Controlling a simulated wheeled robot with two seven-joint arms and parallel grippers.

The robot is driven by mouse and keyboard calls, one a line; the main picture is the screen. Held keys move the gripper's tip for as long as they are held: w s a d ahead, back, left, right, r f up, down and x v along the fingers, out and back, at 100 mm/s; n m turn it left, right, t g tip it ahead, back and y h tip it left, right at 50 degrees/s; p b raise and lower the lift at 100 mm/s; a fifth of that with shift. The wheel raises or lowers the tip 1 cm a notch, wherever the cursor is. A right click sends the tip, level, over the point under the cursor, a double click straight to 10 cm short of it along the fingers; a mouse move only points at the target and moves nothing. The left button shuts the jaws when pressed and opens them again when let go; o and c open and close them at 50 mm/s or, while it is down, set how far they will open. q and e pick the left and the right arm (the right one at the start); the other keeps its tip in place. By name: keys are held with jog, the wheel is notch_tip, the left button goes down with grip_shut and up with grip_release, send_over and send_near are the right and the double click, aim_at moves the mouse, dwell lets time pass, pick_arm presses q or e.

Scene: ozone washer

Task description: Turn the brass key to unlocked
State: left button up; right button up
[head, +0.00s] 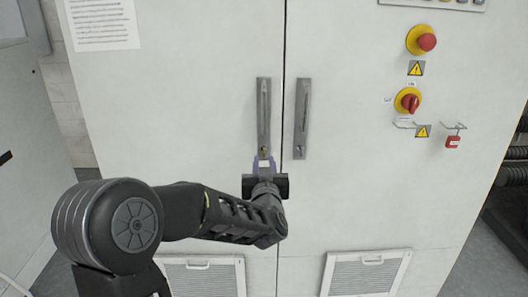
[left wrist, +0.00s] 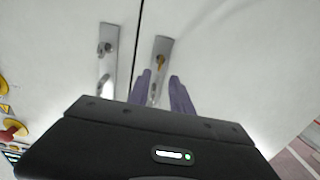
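The small brass key (head: 263,150) sits at the lower end of the left door's long metal handle plate (head: 264,108). In the left wrist view the brass key (left wrist: 160,61) shows just beyond the fingertips, roughly in line with the gap between them. My left gripper (head: 263,159), with purple fingers, is just below the key in the head view. Its fingers (left wrist: 161,74) stand apart with nothing between them. I cannot tell whether they touch the key. The exact angle of the key is too small to read. My right gripper is in neither view.
A second handle plate (head: 302,118) is on the right door, beside the door seam. A red emergency button (head: 427,42), a red rotary switch (head: 410,103) and a red padlock (head: 453,142) are at the right. Vent grilles (head: 365,274) sit low on the doors.

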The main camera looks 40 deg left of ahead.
pick_arm(q)
jog(key=p+x, duration=0.1)
jog(key=x, duration=0.6)
jog(key=shift+w+a, duration=0.2)
jog(key=shift+w, duration=0.15)
jog(key=shift+c, duration=0.5)
grip_shut()
